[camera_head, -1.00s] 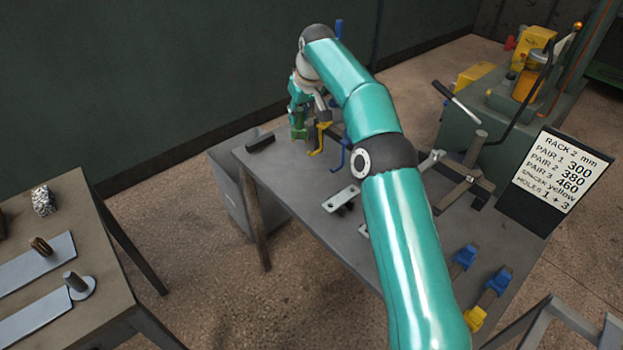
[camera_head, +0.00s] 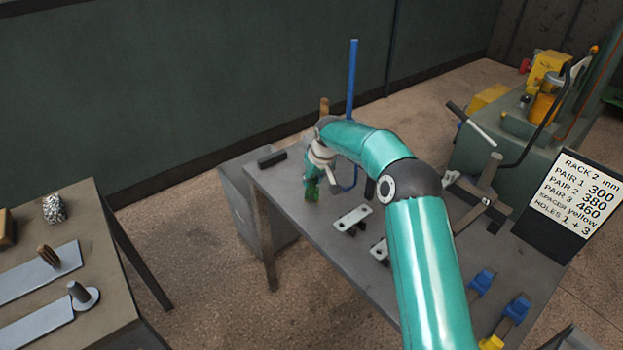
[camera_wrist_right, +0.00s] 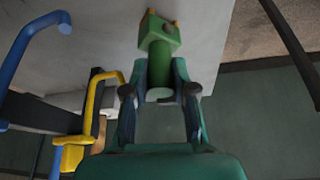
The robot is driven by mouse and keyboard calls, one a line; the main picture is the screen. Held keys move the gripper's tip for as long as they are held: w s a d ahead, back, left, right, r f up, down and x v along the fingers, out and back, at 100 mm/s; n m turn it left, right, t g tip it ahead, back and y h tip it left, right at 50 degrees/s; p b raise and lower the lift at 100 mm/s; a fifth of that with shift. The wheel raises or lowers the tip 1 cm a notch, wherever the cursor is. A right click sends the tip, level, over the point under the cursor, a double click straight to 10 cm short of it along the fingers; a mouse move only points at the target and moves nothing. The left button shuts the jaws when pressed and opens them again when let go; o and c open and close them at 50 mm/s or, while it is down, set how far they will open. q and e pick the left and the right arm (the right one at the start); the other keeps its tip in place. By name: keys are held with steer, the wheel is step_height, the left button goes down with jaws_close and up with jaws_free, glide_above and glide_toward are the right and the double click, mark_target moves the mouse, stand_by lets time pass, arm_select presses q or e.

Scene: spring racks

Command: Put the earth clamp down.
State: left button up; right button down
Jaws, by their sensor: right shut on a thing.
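The earth clamp is a green block with a round green handle and small brass-coloured tips. In the right wrist view the earth clamp (camera_wrist_right: 160,38) points away from me, with the fingers of my right gripper (camera_wrist_right: 160,92) shut on its handle. In the head view the green clamp (camera_head: 312,190) shows below my right gripper (camera_head: 315,172), at the left part of the grey bench (camera_head: 310,228). I cannot tell whether it touches the bench top. My left gripper is not in view.
A black bar (camera_head: 272,159) lies at the bench's far left corner. A blue post (camera_head: 352,80) stands behind my arm. Blue (camera_wrist_right: 35,45) and yellow (camera_wrist_right: 88,115) bent rods are close beside the gripper. A pale drilled plate (camera_head: 353,217) lies to the right of the clamp.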

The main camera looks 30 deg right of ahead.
steer(key=c, duration=0.9)
jaws_free()
steer(key=shift+c, duration=0.2)
steer(key=shift+r, duration=0.15)
steer(key=shift+s+r, duration=0.1)
steer(key=shift+r, duration=0.1)
steer(key=b+v, duration=0.1)
steer(key=v, duration=1)
steer(key=shift+r+b, duration=0.15)
steer(key=shift+b, duration=0.15)
steer(key=shift+s, duration=0.15)
